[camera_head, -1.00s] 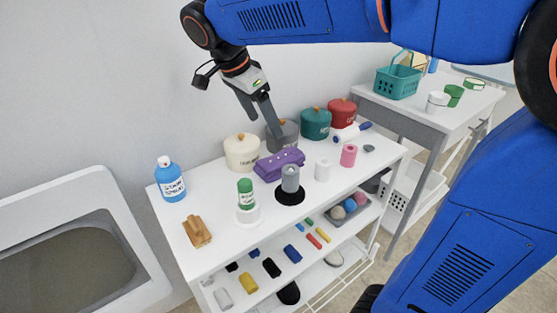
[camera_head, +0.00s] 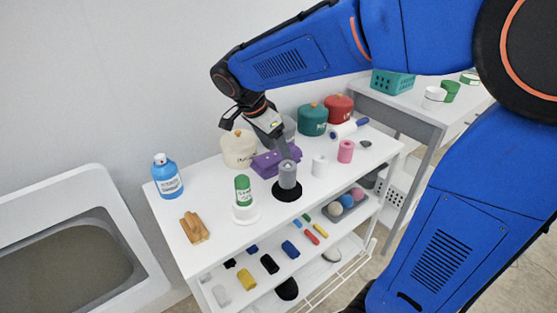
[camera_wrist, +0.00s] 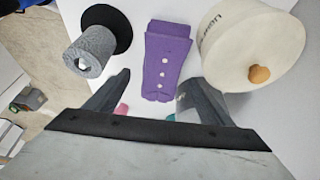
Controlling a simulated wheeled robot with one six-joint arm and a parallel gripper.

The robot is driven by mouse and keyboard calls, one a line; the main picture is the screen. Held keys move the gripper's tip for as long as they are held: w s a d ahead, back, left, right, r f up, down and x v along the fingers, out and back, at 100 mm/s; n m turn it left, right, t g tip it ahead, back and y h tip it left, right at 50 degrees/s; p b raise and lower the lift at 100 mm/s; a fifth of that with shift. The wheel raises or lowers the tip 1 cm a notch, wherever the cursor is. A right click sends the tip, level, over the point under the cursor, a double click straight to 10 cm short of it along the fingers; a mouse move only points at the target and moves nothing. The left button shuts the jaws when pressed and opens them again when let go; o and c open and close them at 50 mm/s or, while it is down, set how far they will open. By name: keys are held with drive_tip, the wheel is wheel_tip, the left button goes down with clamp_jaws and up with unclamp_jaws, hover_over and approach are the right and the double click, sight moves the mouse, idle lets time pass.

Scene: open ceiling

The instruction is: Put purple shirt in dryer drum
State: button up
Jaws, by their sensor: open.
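The purple shirt (camera_head: 263,164) lies folded on the white table's top, between the cream lidded pot and the grey spool. In the wrist view the shirt (camera_wrist: 162,55) shows a row of pale buttons. My gripper (camera_head: 283,148) is open and empty, low over the shirt, and hides part of it in the head view. In the wrist view my fingers (camera_wrist: 160,78) stand either side of the shirt's near end. I cannot tell whether they touch it. No dryer drum can be clearly made out. A white-rimmed opening (camera_head: 104,205) with a dull grey-brown inside is at the lower left.
The cream pot (camera_head: 238,148) and grey spool (camera_head: 288,178) on its black base stand close to the shirt. A green-and-white roll (camera_head: 243,190), blue bottle (camera_head: 167,178) and wooden piece (camera_head: 194,228) stand left. Teal (camera_head: 313,119) and red pots (camera_head: 339,108) stand behind.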

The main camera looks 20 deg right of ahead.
sight(277, 153)
drive_tip(key=shift+x, duration=2.3)
drive_tip(key=shift+a+r, duration=0.1)
drive_tip(key=shift+a, duration=0.05)
drive_tip(key=c, duration=1.4)
